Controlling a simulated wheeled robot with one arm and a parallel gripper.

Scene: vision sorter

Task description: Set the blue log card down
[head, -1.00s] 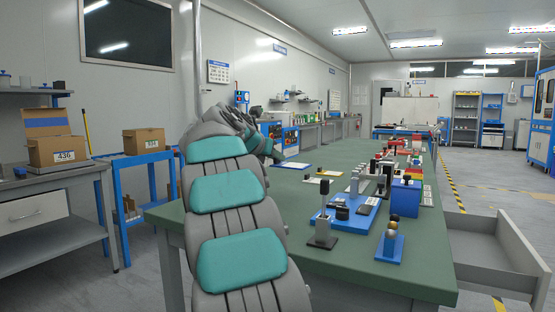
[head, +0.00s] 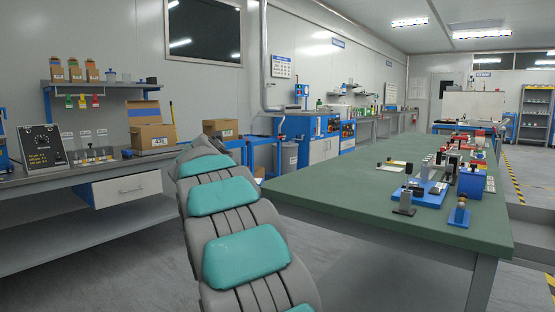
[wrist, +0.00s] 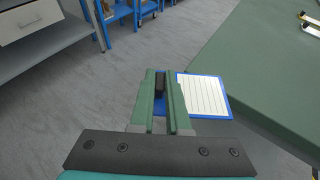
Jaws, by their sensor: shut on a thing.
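The blue log card (wrist: 207,97) is a blue plate with a white lined sheet. In the wrist view it is held out over the grey floor, beside the left edge of the green table. My gripper (wrist: 161,82) is shut on it, with a dark block between the fingertips that looks like the card's grip. The fingers hide the card's left part. In the head view my arm hides the gripper and the card.
The green table (head: 360,190) carries fixtures and a blue box (head: 472,181) toward its right; its near left part is bare. At the left, a grey bench (head: 60,190) has a drawer, a cardboard box (head: 151,132) and a dark panel (head: 42,147). Floor lies between them.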

